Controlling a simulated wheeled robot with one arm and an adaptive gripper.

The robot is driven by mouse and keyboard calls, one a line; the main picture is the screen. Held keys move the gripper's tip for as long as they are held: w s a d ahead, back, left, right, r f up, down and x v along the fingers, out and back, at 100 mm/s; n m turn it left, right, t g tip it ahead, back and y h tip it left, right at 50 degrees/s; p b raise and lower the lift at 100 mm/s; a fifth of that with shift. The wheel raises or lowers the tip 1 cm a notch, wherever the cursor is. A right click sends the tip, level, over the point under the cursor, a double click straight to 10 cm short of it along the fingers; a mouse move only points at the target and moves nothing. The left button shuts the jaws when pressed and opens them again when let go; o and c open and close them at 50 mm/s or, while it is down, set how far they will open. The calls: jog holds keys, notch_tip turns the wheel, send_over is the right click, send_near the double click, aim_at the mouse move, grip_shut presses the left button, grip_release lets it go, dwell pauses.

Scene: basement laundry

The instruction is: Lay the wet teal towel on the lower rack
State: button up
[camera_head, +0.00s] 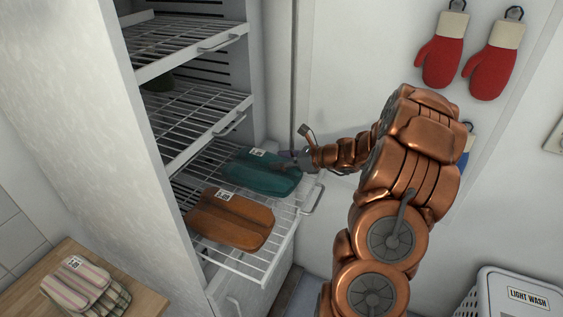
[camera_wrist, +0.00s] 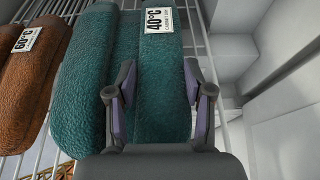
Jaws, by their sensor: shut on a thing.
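The teal towel (camera_head: 262,175) is folded and lies on or just above the pulled-out lower rack (camera_head: 262,262) in the head view. In the wrist view the teal towel (camera_wrist: 155,75) fills the middle and bears a white "40°C" label. My gripper (camera_head: 297,160) is at its right end, shut on its near edge. The two fingers of my gripper (camera_wrist: 157,100) sit either side of a fold in the wrist view. I cannot tell if the towel's whole underside touches the wires.
An orange-brown towel (camera_head: 230,217) lies on the same rack in front of the teal one. Two wire racks are above, the middle one (camera_head: 195,115) close overhead. A striped cloth stack (camera_head: 85,290) is on a wooden top at lower left. A white basket (camera_head: 515,295) stands lower right.

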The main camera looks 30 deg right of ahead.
jog(key=shift+f, duration=0.6)
jog(key=o, duration=1.3)
jog(key=shift+f, duration=0.1)
